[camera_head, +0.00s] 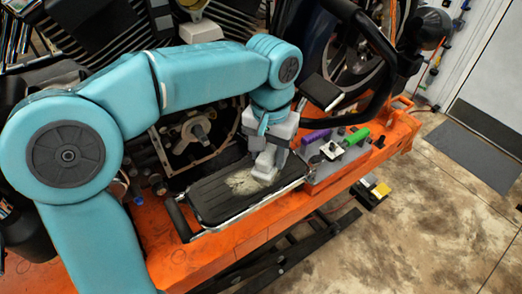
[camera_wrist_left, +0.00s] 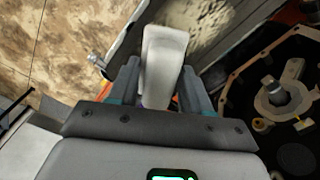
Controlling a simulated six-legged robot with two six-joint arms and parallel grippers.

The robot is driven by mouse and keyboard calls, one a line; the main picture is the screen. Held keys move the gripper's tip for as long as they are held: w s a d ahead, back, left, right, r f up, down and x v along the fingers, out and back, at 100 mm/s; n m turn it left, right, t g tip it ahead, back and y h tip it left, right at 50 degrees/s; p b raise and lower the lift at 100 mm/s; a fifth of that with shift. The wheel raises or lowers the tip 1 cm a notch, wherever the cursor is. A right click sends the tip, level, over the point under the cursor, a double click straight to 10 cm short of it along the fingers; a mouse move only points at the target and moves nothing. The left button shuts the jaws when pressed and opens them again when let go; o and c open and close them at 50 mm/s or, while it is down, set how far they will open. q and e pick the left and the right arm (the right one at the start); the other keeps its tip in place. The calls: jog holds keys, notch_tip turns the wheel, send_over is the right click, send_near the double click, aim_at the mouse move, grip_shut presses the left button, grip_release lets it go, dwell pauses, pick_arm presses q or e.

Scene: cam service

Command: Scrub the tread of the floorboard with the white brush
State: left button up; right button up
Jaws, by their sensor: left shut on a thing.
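The floorboard (camera_head: 220,205) is a black ribbed tread in a chrome frame on the orange lift, with a pale dirty patch (camera_head: 243,183) near its far end. My left gripper (camera_head: 268,160) is over that end, shut on the white brush (camera_head: 265,168). The brush is at the tread's surface beside the patch; I cannot tell whether it touches. In the left wrist view the white brush (camera_wrist_left: 164,60) stands between the fingers, with the pale patch (camera_wrist_left: 205,20) beyond it. The brush's bristles are hidden. My right gripper is not in view.
A grey tray (camera_head: 325,165) with a green-handled tool (camera_head: 355,138) and a purple-handled tool (camera_head: 316,136) is just right of the floorboard. The motorcycle's engine and wheel stand behind.

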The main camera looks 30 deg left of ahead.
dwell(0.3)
pick_arm(q)
jog(key=shift+w+d+r+p, duration=0.1)
jog(key=shift+w+d+p, duration=0.1)
jog(key=shift+w+p, duration=0.35)
jog(key=shift+w+d+p, duration=0.3)
jog(key=shift+w+p, duration=0.1)
jog(key=shift+w, duration=0.25)
jog(key=shift+w+d+p, duration=0.25)
jog(key=shift+w+p, duration=0.1)
jog(key=shift+w, duration=0.3)
jog(key=shift+s+f, duration=0.1)
jog(key=shift+f, duration=0.1)
jog(key=shift+s+a+b, duration=0.3)
jog(key=shift+s+b, duration=0.25)
jog(key=shift+s, duration=0.05)
jog(key=shift+s+a+b, duration=0.2)
jog(key=shift+s+a, duration=0.05)
jog(key=shift+s, duration=0.3)
jog(key=shift+s+a+b, duration=0.15)
jog(key=shift+s+a, duration=0.05)
jog(key=shift+s, duration=0.3)
